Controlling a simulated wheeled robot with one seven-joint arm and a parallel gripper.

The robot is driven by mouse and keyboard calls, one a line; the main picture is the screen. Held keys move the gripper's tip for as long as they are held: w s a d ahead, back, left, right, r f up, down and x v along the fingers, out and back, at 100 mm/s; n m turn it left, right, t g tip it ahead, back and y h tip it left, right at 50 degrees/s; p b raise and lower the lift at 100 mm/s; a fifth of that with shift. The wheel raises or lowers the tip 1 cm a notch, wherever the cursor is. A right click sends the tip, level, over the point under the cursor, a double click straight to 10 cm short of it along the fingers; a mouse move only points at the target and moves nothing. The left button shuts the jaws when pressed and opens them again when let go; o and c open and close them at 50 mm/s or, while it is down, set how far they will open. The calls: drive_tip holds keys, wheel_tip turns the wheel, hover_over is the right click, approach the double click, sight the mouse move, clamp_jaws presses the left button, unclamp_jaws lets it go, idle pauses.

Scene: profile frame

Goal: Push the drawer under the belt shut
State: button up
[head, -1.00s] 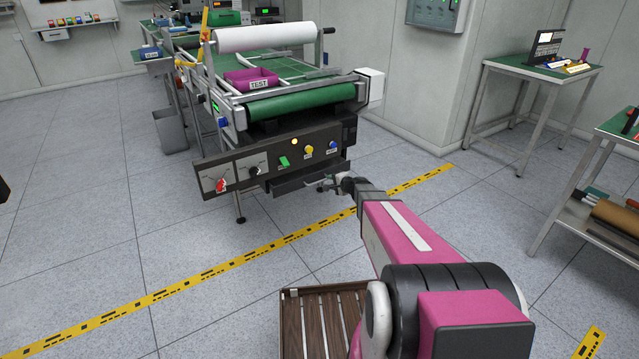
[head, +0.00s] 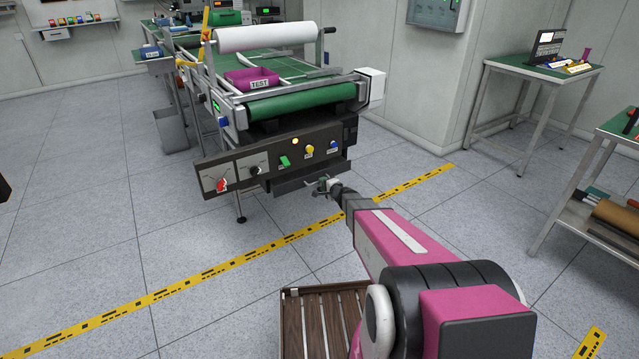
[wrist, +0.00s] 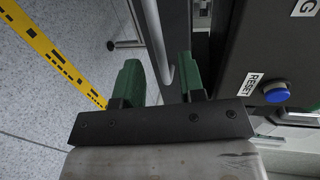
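The drawer (head: 290,187) is a dark, low tray under the control panel at the end of the green belt (head: 300,102). In the head view its front sticks out a little below the panel. In the wrist view a grey handle bar (wrist: 155,45) runs beside the dark drawer front (wrist: 176,40). My gripper (head: 322,186) is at the drawer front. In the wrist view its two green fingers (wrist: 158,80) are apart, with the bar in the space between them. A gap shows beside the bar; contact is unclear.
The control panel (head: 270,165) overhangs the drawer, with a red switch (head: 221,185) and several buttons.

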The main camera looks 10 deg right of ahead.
sight(316, 178)
drive_tip(key=x, duration=0.4)
drive_tip(key=shift+w, duration=0.1)
drive_tip(key=shift+c, duration=0.3)
clamp_jaws()
drive_tip(key=shift+r+x, duration=0.2)
drive_tip(key=shift+x, duration=0.75)
drive_tip(key=shift+r+x, duration=0.2)
drive_tip(key=shift+x, duration=0.7)
drive_tip(key=shift+o, duration=0.3)
unclamp_jaws()
